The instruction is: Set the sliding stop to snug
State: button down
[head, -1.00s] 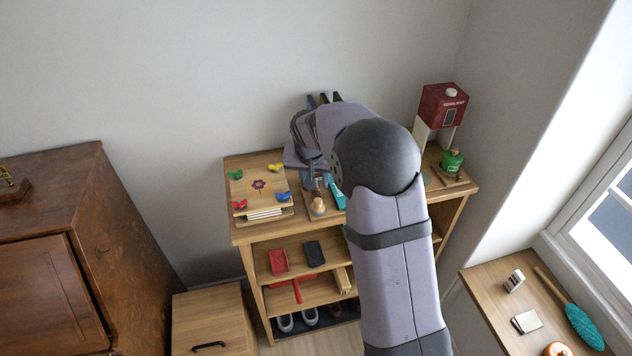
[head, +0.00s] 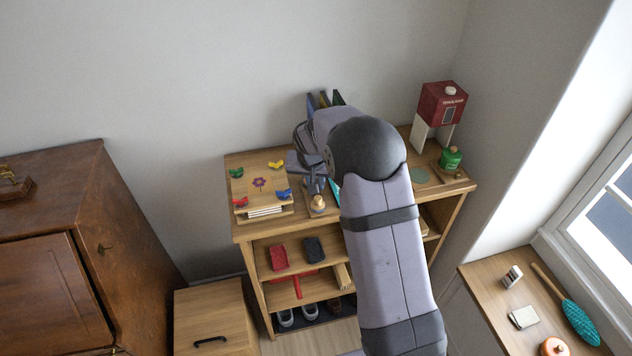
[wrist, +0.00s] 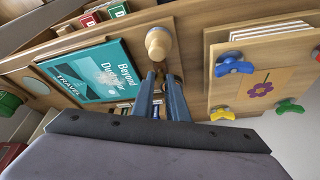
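The sliding stop appears as a wooden block with a round pale knob (wrist: 159,42), on the top of the shelf unit; the knob also shows in the head view (head: 318,202). Nothing is held. In the head view my gripper (head: 315,186) is just behind the knob, and my arm hides much of the DVD case. I cannot read any snug mark.
A wooden board with a flower and coloured butterfly catches (head: 258,184) sits left of the stop. A red box on white legs (head: 443,104) and a green pot (head: 450,159) stand at the right of the unit's top. Upright cases (head: 325,98) stand behind my arm.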

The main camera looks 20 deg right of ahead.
jog(key=shift+d, duration=1.6)
jog(key=c, duration=1.7)
grip_release()
jog(key=shift+c, duration=0.2)
jog(key=shift+r, duration=0.1)
jog(key=b+v, duration=0.3)
jog(key=v, duration=0.4)
